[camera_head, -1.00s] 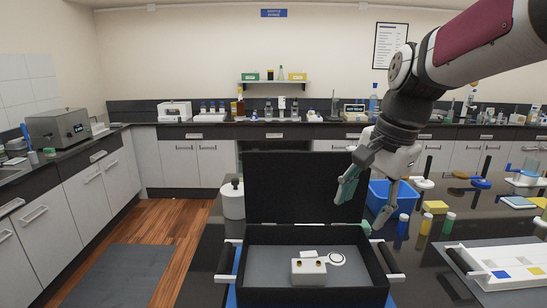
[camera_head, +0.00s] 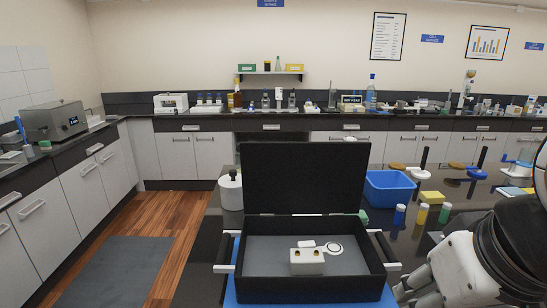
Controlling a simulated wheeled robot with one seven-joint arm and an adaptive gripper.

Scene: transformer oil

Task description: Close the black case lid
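The black case (camera_head: 310,289) stands open on a blue mat on the dark bench, with a handle on each side. Its lid (camera_head: 304,178) stands upright at the back edge. Inside on the grey floor are a white block with two knobs (camera_head: 307,262), a small white piece (camera_head: 306,244) and a round white disc (camera_head: 334,248). My gripper (camera_head: 420,293) is at the lower right, beside the case's right handle and away from the lid. It is partly cut off by the frame's bottom edge, so I cannot tell how its fingers stand.
A white pot (camera_head: 231,191) stands left of the lid. A blue bin (camera_head: 390,188), a yellow sponge (camera_head: 432,198) and capped vials (camera_head: 422,214) stand to the right. The bench's left edge borders open floor.

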